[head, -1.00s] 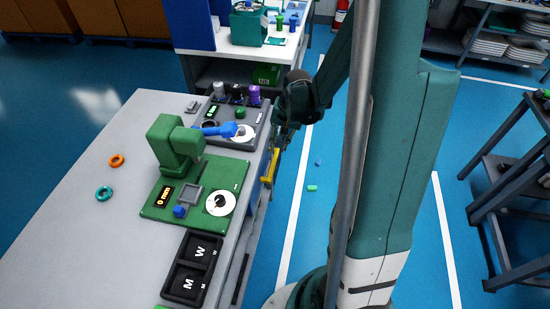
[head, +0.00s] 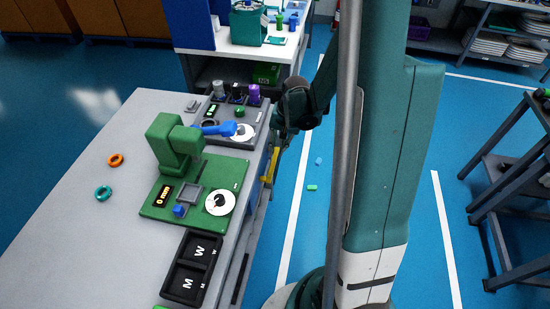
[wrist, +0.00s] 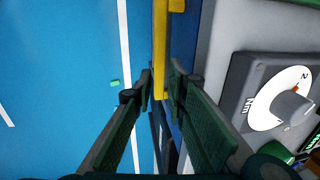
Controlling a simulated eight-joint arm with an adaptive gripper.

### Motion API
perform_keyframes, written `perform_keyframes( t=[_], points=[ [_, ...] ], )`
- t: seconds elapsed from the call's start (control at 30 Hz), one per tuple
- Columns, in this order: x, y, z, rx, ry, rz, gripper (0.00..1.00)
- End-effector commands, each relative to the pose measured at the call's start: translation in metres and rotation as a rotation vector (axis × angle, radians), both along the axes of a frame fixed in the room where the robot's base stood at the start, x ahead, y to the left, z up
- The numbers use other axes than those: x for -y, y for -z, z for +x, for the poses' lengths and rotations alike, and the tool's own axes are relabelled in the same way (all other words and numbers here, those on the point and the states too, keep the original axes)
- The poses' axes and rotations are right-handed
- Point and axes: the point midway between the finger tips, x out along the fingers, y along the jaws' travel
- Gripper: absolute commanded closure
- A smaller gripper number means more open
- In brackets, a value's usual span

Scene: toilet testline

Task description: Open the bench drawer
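The bench drawer's yellow handle (head: 270,164) shows at the right side of the grey bench, next to a small strip of blue front. In the wrist view, the yellow handle (wrist: 160,48) runs down from the top edge along the blue drawer front (wrist: 186,38). My gripper (wrist: 160,74) has one finger on each side of the handle's lower part, the tips a narrow gap apart. Whether the fingers press on the handle cannot be told. In the head view, my arm hides most of the gripper. No opening of the drawer is visible.
A grey device with a dial (wrist: 280,100) sits on the bench top close to the right finger. A green press (head: 175,145) and black trays (head: 192,265) stand on the bench (head: 70,220). Blue floor (head: 315,220) beside the bench is mostly free, with small pieces lying there.

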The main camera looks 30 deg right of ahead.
Motion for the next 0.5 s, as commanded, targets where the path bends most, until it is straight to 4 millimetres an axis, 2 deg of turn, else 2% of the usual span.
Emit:
perform_keyframes(
  t=[0.2,0.5],
  points=[
    [-0.003,0.025,0.003,0.0,0.0,0.0,0.84],
    [-0.007,0.051,0.006,0.0,-0.001,0.0,0.84]
  ],
)
